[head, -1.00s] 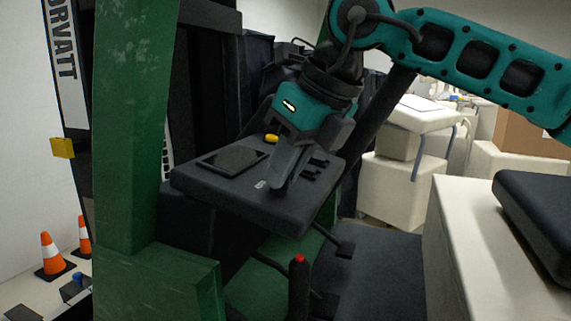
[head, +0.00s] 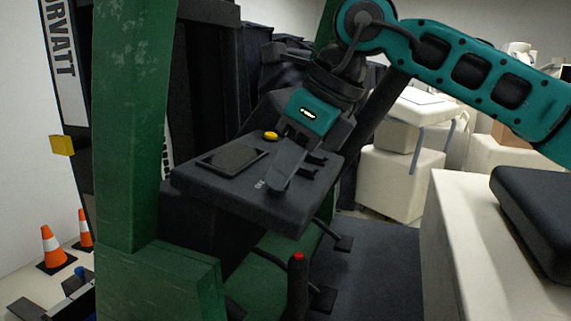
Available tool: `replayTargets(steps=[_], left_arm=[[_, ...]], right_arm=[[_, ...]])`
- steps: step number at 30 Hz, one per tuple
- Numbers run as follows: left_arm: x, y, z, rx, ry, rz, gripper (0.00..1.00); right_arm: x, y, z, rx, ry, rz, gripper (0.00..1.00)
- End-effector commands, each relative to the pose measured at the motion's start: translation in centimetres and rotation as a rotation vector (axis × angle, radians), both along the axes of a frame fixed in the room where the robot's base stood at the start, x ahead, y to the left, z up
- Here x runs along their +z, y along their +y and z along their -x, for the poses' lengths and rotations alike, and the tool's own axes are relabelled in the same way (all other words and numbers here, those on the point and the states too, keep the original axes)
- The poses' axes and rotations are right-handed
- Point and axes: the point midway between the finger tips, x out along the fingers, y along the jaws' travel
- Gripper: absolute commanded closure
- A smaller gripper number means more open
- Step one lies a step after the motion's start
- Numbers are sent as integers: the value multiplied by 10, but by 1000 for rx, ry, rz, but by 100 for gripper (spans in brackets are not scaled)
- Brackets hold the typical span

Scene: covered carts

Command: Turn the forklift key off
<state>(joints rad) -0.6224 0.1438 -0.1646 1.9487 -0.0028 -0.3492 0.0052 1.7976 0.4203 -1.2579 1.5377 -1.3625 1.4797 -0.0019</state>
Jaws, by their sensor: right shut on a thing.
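The forklift's dark control panel (head: 215,192) stands in the middle of the head view, with a flat screen (head: 232,159) and a yellow button (head: 271,135) on top. My right gripper (head: 277,184) comes down from above onto the panel, tilted, with its fingertips at the panel's front right part beside a small pale marking (head: 260,185). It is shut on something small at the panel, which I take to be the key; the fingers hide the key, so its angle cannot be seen. My left gripper is not in view.
A green forklift post (head: 130,130) stands left of the panel. A red-tipped lever (head: 298,280) rises below it. A dark seat (head: 540,220) on a pale body is at the right. Orange cones (head: 52,247) and white boxes (head: 395,185) stand beyond.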

Motion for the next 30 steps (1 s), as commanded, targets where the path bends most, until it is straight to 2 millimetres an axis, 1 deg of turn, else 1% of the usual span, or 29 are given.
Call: replayTargets(steps=[4,5,11,18,22,26,30], left_arm=[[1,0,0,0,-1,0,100],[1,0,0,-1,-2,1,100],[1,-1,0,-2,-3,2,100],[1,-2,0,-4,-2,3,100],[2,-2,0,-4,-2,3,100],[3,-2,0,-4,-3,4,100],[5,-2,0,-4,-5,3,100]], right_arm=[[1,-1,-1,-2,-2,0,100],[1,-1,-1,-2,-2,0,86],[1,0,0,-3,-1,-1,67],[1,0,0,-2,0,-1,66],[9,-4,1,-3,-2,0,66],[29,-14,5,-4,-4,-3,66],[57,-28,11,-5,-3,-3,66]])
